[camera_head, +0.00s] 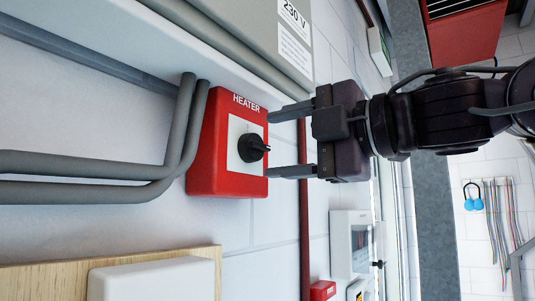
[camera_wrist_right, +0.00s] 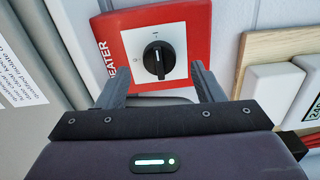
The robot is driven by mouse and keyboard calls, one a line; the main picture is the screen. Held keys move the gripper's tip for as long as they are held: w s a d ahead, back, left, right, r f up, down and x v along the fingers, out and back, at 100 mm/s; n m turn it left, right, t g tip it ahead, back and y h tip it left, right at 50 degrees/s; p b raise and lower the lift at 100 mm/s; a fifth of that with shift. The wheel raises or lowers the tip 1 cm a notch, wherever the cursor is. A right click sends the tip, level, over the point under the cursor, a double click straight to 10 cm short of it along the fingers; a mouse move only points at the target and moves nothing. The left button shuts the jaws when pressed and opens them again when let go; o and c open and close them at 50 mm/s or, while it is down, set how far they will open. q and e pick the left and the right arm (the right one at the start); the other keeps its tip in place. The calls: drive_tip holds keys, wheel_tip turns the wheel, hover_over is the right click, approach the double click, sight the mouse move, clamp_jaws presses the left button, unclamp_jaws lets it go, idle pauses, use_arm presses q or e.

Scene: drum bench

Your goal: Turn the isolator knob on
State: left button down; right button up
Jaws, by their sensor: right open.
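The isolator is a red box (camera_head: 213,172) marked HEATER, with a white plate and a black rotary knob (camera_head: 253,148) on the wall. In the right wrist view the knob (camera_wrist_right: 158,57) shows a white pointer line lying along the length of the picture's vertical. My right gripper (camera_head: 281,142) is open and empty, facing the box. Its fingers lie above and below the knob's level in the head view, and the knob appears between them in the wrist view. I cannot tell whether the fingertips touch the box. My left gripper is out of view.
Grey conduits (camera_head: 172,140) run along the wall left of the box. A grey cabinet marked 230 V (camera_head: 250,35) is above it. A wooden board with a white box (camera_head: 152,279) is below. A white panel (camera_head: 350,243) is at lower right.

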drive_tip(key=b+v, duration=0.1)
drive_tip(key=v, duration=0.3)
drive_tip(key=shift+s+d, duration=0.15)
drive_tip(key=shift+d, duration=0.15)
